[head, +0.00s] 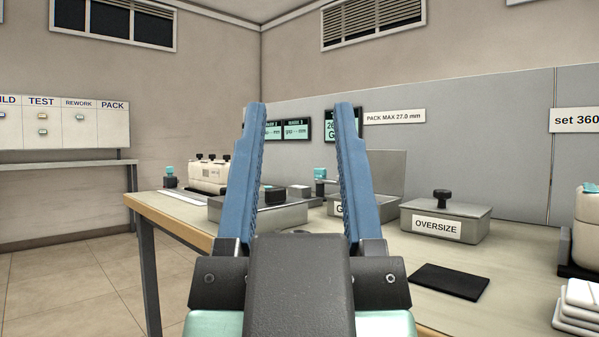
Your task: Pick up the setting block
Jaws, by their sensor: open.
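My gripper (301,108) is in the middle foreground of the head view. Its two blue fingers point up and stand wide apart with nothing between them. No thing in view is labelled as the setting block, so I cannot tell which one it is. Between the fingers, farther back on the bench, are a small grey block (299,191) and a dark block (275,195). A small teal-topped thing (320,175) stands beside them. The fingers and my gripper's body hide part of the bench.
The bench (400,258) runs across the right, its wooden edge (172,224) at left. A lidded OVERSIZE box (470,213), a dark pad (447,282) and stacked white pieces (577,318) are at right. An open grey box (385,213) stands behind the right finger. Floor is clear at left.

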